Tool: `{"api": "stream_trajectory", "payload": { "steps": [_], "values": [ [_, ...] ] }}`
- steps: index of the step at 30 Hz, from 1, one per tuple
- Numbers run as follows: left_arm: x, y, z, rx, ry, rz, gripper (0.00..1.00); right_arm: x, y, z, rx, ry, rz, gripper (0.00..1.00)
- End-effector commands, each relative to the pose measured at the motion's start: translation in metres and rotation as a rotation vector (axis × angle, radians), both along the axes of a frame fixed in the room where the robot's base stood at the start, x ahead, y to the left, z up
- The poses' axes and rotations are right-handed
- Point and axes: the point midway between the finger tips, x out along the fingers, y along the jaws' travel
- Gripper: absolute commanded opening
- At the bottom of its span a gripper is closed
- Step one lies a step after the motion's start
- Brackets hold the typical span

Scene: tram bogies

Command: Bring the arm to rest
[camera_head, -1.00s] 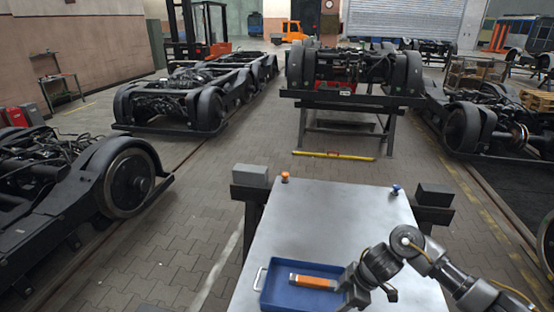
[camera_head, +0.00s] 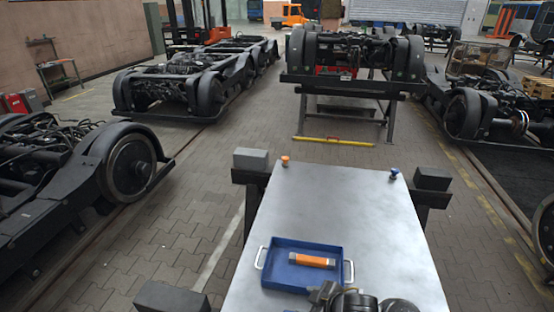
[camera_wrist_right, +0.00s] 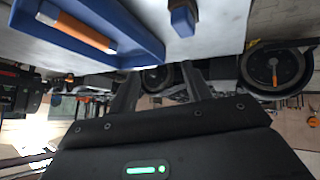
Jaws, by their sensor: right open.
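My right gripper (camera_head: 325,293) shows at the bottom edge of the head view, just below the blue tray, with much of the arm cut off. In the right wrist view its two dark fingers (camera_wrist_right: 160,82) stand apart with nothing between them. The blue tray (camera_head: 272,270) lies on the grey metal table (camera_head: 330,215). An orange bar with grey ends (camera_head: 312,261) lies in the tray, apart from the gripper. The wrist view also shows the tray (camera_wrist_right: 145,40) and the orange bar (camera_wrist_right: 80,31). My left gripper is out of view.
An orange knob (camera_head: 285,160) and a blue knob (camera_head: 394,173) stand at the table's far corners. Grey blocks (camera_head: 251,159) (camera_head: 432,179) sit beside them. Bogies (camera_head: 130,165) stand to the left, and one rests on a stand (camera_head: 345,105) behind. The table's middle is clear.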

Motion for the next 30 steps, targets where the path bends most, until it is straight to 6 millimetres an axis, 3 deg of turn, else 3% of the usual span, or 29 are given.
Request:
{"api": "stream_trajectory", "payload": {
  "steps": [2, 6, 12, 24, 30],
  "values": [
    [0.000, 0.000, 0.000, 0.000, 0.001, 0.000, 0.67, -0.026, -0.011, 0.001, 0.025, 0.016, -0.146, 0.49],
    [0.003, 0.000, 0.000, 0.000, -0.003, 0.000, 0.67, -0.069, -0.054, 0.001, 0.017, 0.094, -0.400, 0.49],
    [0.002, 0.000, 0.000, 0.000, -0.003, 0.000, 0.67, -0.128, -0.102, -0.002, -0.014, 0.233, -0.624, 0.49],
    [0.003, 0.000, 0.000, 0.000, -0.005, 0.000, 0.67, -0.230, -0.159, 0.000, -0.057, 0.475, -0.885, 0.49],
    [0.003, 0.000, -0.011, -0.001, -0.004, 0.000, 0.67, -0.216, -0.157, -0.058, -0.069, 0.490, -0.879, 0.49]
  ]
}}
